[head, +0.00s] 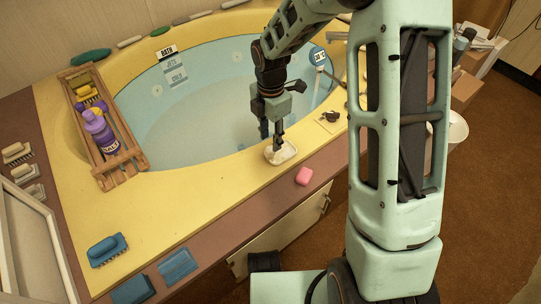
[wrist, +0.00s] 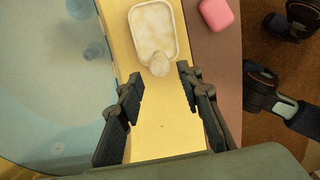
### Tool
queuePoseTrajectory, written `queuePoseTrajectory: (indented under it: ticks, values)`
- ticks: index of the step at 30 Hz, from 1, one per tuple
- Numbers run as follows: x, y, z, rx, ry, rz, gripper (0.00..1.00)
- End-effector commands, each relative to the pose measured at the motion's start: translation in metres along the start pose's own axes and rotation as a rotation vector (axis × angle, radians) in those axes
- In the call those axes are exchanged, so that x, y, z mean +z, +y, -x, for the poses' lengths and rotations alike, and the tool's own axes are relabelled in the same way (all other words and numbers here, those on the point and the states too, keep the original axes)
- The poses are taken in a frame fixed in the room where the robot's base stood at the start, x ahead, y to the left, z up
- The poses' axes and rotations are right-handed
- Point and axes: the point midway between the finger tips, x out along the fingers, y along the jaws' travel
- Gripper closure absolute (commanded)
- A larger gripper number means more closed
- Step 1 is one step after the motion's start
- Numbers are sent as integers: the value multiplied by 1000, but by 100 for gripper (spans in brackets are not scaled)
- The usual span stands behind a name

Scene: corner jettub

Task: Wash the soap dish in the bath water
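The soap dish (head: 281,153), a small white tray with cloudy whitish marks inside, sits on the tub's yellow rim at its near edge. In the wrist view the soap dish (wrist: 137,22) is at the top, with a rounded pale lump at its near end. My gripper (wrist: 158,84) is open and empty, its two fingers apart just short of that lump. In the head view my gripper (head: 279,138) points down at the dish's far side. The bath water (head: 205,125) is pale blue and lies beyond the rim, to the left in the wrist view.
A pink soap bar (head: 304,176) lies on the brown ledge near the dish. A wooden bath rack (head: 121,128) with bottles spans the rim at left. A blue brush (head: 108,249) lies on the near-left rim. Small dark items (head: 330,118) lie right of my gripper.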

Motion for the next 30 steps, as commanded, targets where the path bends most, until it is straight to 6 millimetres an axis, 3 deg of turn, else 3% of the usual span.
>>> queuePoseTrajectory:
  ticks: [1,7,18,30]
  values:
    - [0,0,-14,0,0,0,67]
    - [0,0,-33,-1,2,-2,67]
    - [0,0,-39,1,0,-1,67]
    - [0,0,-39,1,0,-1,88]
